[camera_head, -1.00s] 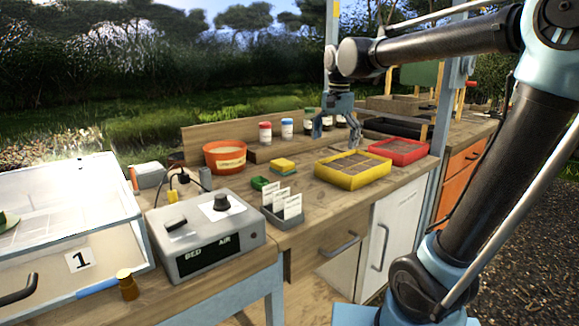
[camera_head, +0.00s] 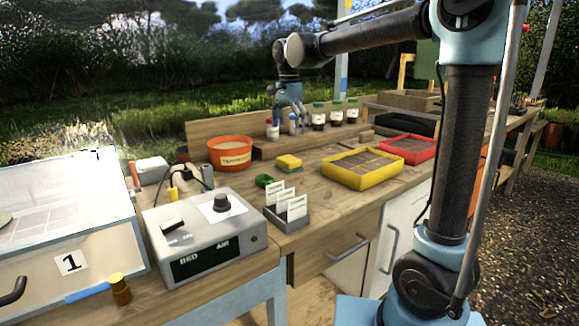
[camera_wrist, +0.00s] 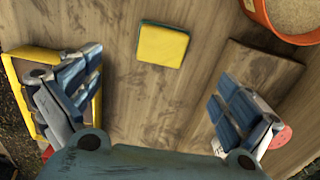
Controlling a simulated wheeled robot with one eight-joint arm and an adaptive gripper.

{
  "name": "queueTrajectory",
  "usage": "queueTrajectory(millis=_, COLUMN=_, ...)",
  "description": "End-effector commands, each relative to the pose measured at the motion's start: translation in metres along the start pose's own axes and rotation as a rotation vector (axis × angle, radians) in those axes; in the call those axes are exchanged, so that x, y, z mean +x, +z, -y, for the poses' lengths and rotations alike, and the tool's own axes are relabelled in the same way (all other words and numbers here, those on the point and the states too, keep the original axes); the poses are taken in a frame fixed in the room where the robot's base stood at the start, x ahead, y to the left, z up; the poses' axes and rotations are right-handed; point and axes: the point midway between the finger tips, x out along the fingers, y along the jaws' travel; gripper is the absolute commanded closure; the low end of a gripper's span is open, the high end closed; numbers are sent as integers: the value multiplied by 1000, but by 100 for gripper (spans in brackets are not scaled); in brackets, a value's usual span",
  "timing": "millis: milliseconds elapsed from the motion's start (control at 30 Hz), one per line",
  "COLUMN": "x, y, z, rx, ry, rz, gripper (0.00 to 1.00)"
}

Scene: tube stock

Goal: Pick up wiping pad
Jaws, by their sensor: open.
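The wiping pad (camera_head: 289,162) is a small block with a yellow top and a green underside. It lies flat on the wooden bench, between the orange pot and the yellow seed tray. In the wrist view the pad (camera_wrist: 162,45) shows at the top centre, clear of both fingers. My gripper (camera_head: 289,124) is open and empty, above the bench and in front of the lidded jars in the head view. In the wrist view its two fingers (camera_wrist: 152,110) stand wide apart over bare wood, with the pad beyond them.
An orange pot (camera_head: 230,153) stands left of the pad, and a yellow tray (camera_head: 362,168) right of it. A small green item (camera_head: 264,181) and a grey label holder (camera_head: 288,214) sit nearer. Lidded jars (camera_head: 318,117) line the back ledge. Bare wood surrounds the pad.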

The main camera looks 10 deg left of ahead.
Motion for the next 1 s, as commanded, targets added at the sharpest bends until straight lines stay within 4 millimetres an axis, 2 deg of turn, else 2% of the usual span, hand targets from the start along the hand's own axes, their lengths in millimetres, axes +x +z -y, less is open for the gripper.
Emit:
queueTrajectory(millis=100, x=22, y=-2, z=0, rx=2, ry=0, rz=0, gripper=2)
queueTrajectory(millis=300, x=53, y=-2, z=-1, rx=3, ry=0, rz=0, gripper=2)
queueTrajectory(millis=667, x=79, y=-3, z=1, rx=3, ry=0, rz=0, gripper=2)
queueTrajectory(millis=833, x=103, y=-4, z=5, rx=3, ry=0, rz=0, gripper=2)
queueTrajectory(millis=1000, x=118, y=-4, z=4, rx=3, ry=0, rz=0, gripper=2)
